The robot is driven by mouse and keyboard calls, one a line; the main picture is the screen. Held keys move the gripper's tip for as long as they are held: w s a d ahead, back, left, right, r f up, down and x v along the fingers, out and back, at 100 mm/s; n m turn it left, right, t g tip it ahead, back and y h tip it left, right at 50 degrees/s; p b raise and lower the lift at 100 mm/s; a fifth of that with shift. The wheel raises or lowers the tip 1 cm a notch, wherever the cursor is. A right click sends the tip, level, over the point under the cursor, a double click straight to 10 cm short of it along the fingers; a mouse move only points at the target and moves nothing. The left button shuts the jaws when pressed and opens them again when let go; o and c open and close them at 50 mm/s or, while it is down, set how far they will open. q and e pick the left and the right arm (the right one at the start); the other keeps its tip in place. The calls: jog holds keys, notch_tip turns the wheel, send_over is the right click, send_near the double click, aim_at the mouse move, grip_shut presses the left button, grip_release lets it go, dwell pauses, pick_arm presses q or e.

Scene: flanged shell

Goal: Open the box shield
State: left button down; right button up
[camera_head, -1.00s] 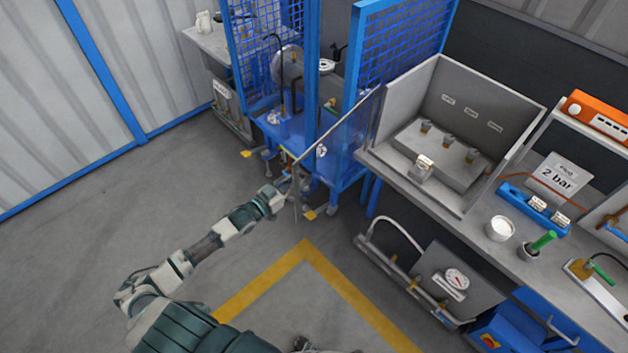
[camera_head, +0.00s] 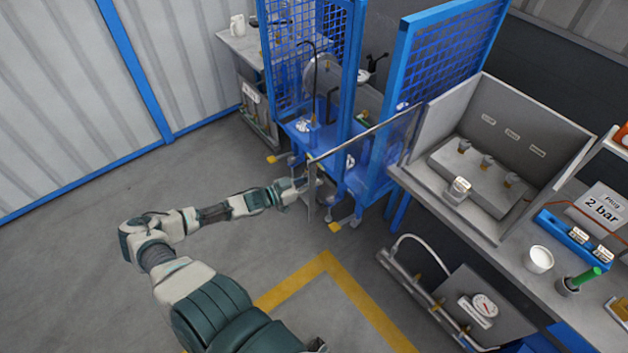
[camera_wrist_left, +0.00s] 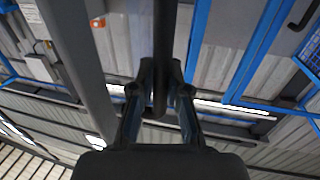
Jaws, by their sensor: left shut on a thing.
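The box shield (camera_head: 362,148) is a see-through panel with a thin grey top rail. In the head view it stands out from the blue mesh-walled frame (camera_head: 349,90), its right end near the grey bench enclosure. My left gripper (camera_head: 303,186) is at the shield's free left edge, beside a grey upright part. In the left wrist view my left gripper's fingers (camera_wrist_left: 162,92) are shut on a dark bar (camera_wrist_left: 164,40), seemingly the shield's handle. The fingertips are small and partly hidden in the head view. My right gripper is not in view.
A workbench (camera_head: 500,243) with a grey enclosure (camera_head: 488,150), a white cup (camera_head: 540,259) and a 2 bar sign (camera_head: 600,209) stands on the right. A gauge panel (camera_head: 478,310) hangs below. The grey floor (camera_head: 120,270) at left is clear.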

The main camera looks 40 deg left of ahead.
pick_arm(q)
jog(key=c, duration=1.3)
grip_release()
jog(key=shift+d, duration=0.15)
jog(key=shift+o, duration=0.8)
jog(key=shift+d, duration=0.2)
jog(key=shift+s+a, duration=0.25)
jog(key=shift+s, duration=0.15)
jog(key=v, duration=1.1)
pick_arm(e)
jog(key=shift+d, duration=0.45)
pick_arm(q)
jog(key=shift+f, duration=0.1)
